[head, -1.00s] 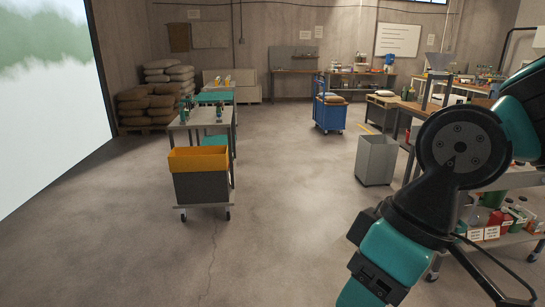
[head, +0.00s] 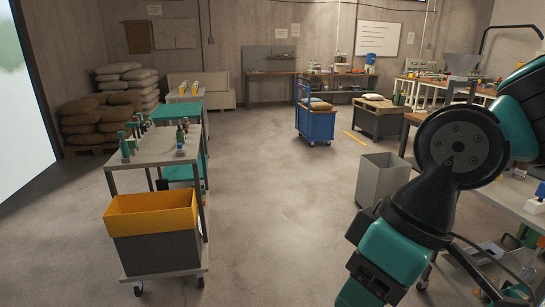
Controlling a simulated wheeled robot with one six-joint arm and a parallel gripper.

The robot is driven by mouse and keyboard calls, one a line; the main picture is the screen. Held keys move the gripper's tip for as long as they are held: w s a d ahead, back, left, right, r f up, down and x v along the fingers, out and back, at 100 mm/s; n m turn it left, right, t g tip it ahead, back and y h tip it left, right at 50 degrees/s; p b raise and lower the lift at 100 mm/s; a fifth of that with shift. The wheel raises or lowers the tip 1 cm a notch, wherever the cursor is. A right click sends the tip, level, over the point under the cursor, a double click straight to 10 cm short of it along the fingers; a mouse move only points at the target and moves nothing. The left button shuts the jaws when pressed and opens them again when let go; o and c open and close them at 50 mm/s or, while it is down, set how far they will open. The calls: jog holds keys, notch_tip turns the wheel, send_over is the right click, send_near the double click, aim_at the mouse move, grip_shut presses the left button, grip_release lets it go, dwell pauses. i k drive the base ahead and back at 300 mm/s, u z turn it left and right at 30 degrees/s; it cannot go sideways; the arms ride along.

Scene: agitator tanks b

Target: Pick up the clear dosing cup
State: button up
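I cannot make out a clear dosing cup in the head view; any cup on the far benches is too small to tell. My arm fills the right side of the head view, and its gripper end is out of frame. Small bottles (head: 128,146) with teal tops stand on the near cart (head: 150,155) at left.
An orange-topped grey bin (head: 150,215) sits low on the near cart's front. A grey open bin (head: 380,180) stands right of centre. A blue trolley (head: 316,125) carries sacks farther back. A workbench (head: 425,118) and shelving line the right. The middle floor is clear.

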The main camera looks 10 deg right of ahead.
aim_at(431, 108)
jog(key=z, duration=0.15)
jog(key=i, duration=4.2)
jog(key=z, duration=0.25)
jog(key=i, duration=2.1)
jog(key=z, duration=0.25)
jog(key=i, duration=2.2)
jog(key=z, duration=0.5)
jog(key=i, duration=1.35)
jog(key=z, duration=1.1)
jog(key=i, duration=0.9)
jog(key=z, duration=1.75)
jog(key=i, duration=0.95)
jog(key=z, duration=0.7)
jog(key=i, duration=1)
jog(key=z, duration=0.1)
